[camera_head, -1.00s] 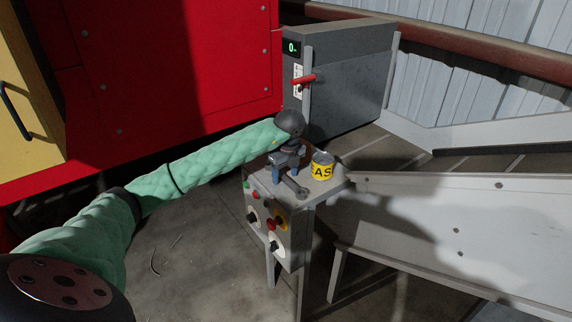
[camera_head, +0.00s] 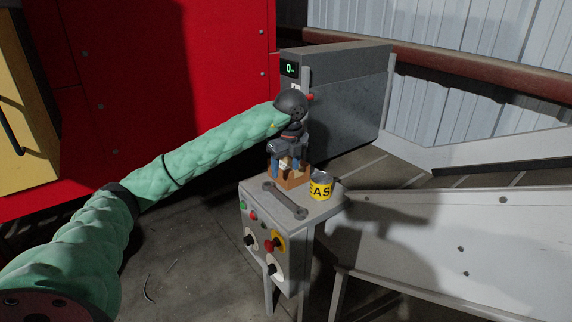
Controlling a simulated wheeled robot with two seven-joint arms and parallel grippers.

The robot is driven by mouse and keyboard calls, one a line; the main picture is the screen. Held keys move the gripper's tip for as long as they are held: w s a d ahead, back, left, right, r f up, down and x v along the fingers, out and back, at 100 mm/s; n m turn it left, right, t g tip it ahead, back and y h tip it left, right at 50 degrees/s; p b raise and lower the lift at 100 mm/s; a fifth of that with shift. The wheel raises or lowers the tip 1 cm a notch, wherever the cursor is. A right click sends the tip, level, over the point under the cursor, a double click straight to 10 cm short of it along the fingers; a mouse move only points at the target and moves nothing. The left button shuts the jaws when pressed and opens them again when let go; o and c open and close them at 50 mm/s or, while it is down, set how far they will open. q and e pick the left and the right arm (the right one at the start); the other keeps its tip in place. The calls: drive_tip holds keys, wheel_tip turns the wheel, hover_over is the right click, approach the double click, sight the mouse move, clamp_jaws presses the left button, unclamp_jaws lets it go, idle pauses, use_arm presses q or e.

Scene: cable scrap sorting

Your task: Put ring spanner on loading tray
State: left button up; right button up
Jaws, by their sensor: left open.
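The ring spanner (camera_head: 285,201) is grey and lies flat on top of the grey control box (camera_head: 325,206), slanting from back left to front right. My left gripper (camera_head: 289,169) is open just behind the spanner and apart from it, pointing down. Its blue fingers show on either side of a small brown block-like thing (camera_head: 293,183), partly hidden by the gripper. Whether the fingers touch it I cannot tell. A pale metal trough (camera_head: 450,235), which may be the loading tray, runs off to the right. My right gripper is not in view.
A yellow-labelled tin (camera_head: 320,190) stands right of the spanner. Buttons and knobs cover the front of the control box. A grey cabinet with a green display (camera_head: 290,69) stands behind, and a red machine (camera_head: 190,80) fills the left.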

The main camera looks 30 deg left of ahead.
use_arm(q)
drive_tip(key=shift+r, duration=0.55)
drive_tip(key=shift+d, duration=0.1)
